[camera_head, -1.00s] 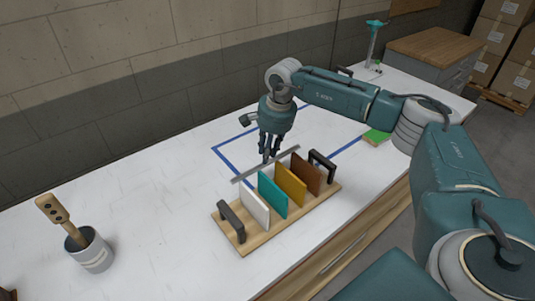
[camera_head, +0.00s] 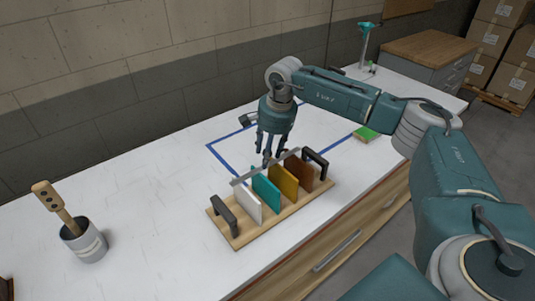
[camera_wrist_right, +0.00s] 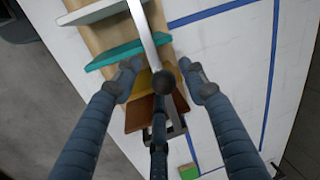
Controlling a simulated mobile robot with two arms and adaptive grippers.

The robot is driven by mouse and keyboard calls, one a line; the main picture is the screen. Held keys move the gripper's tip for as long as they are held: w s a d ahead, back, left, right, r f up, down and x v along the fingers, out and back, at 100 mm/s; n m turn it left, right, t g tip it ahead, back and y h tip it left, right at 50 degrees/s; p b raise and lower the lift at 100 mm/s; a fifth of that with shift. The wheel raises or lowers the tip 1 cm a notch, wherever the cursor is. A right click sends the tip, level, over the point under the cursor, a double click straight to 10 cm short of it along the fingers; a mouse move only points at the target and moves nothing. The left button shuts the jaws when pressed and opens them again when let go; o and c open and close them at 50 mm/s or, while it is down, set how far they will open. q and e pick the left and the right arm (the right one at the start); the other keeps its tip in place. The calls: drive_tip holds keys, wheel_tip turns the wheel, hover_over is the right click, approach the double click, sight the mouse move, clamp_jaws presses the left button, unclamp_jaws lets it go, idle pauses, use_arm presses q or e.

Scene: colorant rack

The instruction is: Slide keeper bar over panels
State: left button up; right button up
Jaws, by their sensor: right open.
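The keeper bar (camera_head: 250,175) is a thin grey strip along the upper back edges of the panels. In the right wrist view the keeper bar (camera_wrist_right: 145,30) crosses above the white and teal panels. White (camera_head: 247,203), teal (camera_head: 265,190), yellow (camera_head: 284,182) and brown (camera_head: 299,174) panels stand upright on a wooden base (camera_head: 236,242), between black end brackets (camera_head: 224,216). My left gripper is out of view.
A grey can (camera_head: 84,242) with a wooden-handled tool stands at the left. Blue tape (camera_head: 229,166) marks the white table behind the rack. A green block (camera_head: 366,133) lies to its right.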

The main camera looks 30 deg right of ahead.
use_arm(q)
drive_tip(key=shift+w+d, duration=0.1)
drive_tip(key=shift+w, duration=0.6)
use_arm(e)
wheel_tip(320, 180, up, 11)
drive_tip(key=s, duration=0.2)
drive_tip(key=shift+d+r, duration=0.15)
drive_tip(key=shift+d, duration=0.15)
